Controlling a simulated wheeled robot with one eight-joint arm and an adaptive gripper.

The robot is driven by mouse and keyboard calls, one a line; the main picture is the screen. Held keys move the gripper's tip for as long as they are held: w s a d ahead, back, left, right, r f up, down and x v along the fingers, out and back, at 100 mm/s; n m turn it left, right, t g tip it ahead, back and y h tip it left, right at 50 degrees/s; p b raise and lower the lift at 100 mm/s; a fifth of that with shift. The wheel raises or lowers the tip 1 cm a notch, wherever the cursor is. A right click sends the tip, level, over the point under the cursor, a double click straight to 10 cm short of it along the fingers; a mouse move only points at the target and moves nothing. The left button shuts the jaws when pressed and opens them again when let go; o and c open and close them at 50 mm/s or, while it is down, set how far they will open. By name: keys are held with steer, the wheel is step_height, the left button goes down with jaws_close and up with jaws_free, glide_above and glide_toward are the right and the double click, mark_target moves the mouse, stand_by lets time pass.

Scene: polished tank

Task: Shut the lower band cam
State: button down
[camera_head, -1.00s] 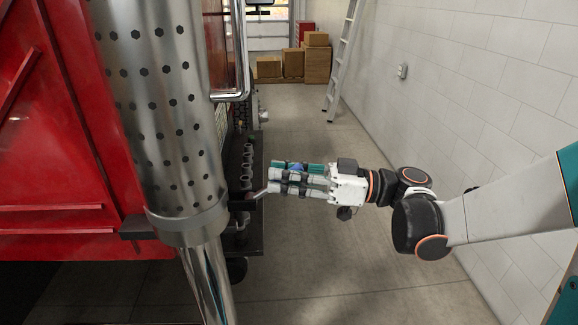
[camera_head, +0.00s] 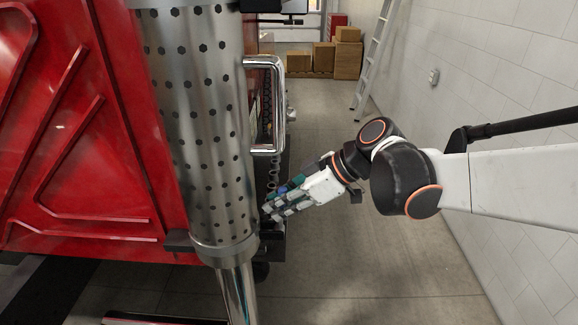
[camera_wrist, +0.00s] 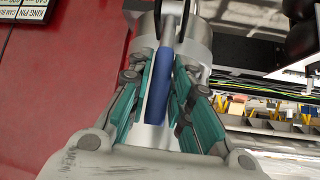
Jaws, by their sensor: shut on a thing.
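The polished perforated tank (camera_head: 200,110) stands upright against the red cab, with its lower band (camera_head: 225,250) near its foot. The lower band cam shows in the wrist view as a lever with a blue grip (camera_wrist: 160,95) and a metal shank running up to the cylinder (camera_wrist: 187,42). My gripper (camera_head: 270,212) is at the tank's right side, just above the lower band. In the wrist view its teal-padded fingers (camera_wrist: 160,85) are closed around the blue grip. In the head view the fingers hide the lever and its pivot.
A chrome grab handle (camera_head: 278,105) stands out to the right of the tank, above my gripper. A dark step ledge (camera_head: 272,245) runs beside the tank. The aisle floor to the right is clear up to the white wall. Boxes (camera_head: 335,58) and a ladder (camera_head: 375,60) stand at the back.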

steer(key=shift+a+h+p, duration=0.3)
steer(key=shift+a+h, duration=0.1)
stand_by(0.3)
steer(key=c, duration=1.4)
jaws_free()
steer(key=shift+a, duration=0.1)
steer(key=shift+c, duration=0.2)
steer(key=v, duration=1.2)
